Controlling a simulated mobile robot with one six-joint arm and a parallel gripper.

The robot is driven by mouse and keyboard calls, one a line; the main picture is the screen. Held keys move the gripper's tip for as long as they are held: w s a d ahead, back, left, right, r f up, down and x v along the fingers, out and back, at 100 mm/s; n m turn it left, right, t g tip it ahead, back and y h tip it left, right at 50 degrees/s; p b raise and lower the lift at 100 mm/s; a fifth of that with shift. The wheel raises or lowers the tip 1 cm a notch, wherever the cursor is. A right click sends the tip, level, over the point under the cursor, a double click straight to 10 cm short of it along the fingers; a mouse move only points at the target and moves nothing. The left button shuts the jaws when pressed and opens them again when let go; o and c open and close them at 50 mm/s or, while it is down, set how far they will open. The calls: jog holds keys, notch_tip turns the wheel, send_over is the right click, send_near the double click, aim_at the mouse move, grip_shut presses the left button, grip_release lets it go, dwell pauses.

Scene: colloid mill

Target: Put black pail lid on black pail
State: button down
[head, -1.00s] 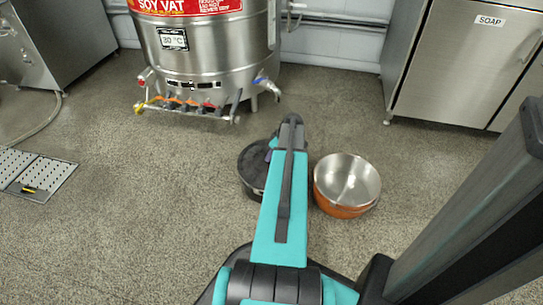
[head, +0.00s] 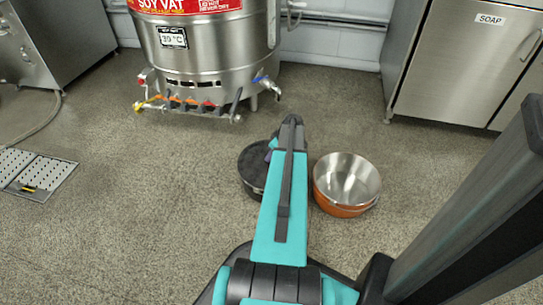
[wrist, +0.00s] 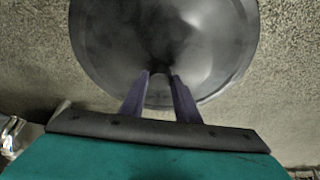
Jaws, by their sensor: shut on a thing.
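A round black thing (head: 252,168) with a dark flat top and a short side shows on the floor in the head view, partly hidden behind my arm. In the wrist view a dark grey, shiny round lid (wrist: 105,45) fills the upper middle. My gripper (wrist: 161,76) has its two purple fingers close together over the near part of this lid, shut on it near its middle; the exact grip point is in shadow. I cannot tell the lid from the black pail in the head view, or how far the lid sits from the pail's rim.
An orange pail (head: 345,210) with a bare steel inside stands just right of my arm. The steel soy vat (head: 205,60) with its taps is behind. A soap cabinet (head: 460,70) is at the back right, a floor grate (head: 45,175) at the left. Open floor lies between.

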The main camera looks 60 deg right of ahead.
jog(key=shift+f, duration=0.2)
dwell(0.3)
jog(key=c, duration=1.3)
grip_release()
jog(key=p+v, duration=0.5)
jog(key=v, duration=0.8)
jog(key=shift+s+r, duration=0.15)
jog(key=shift+r, duration=0.2)
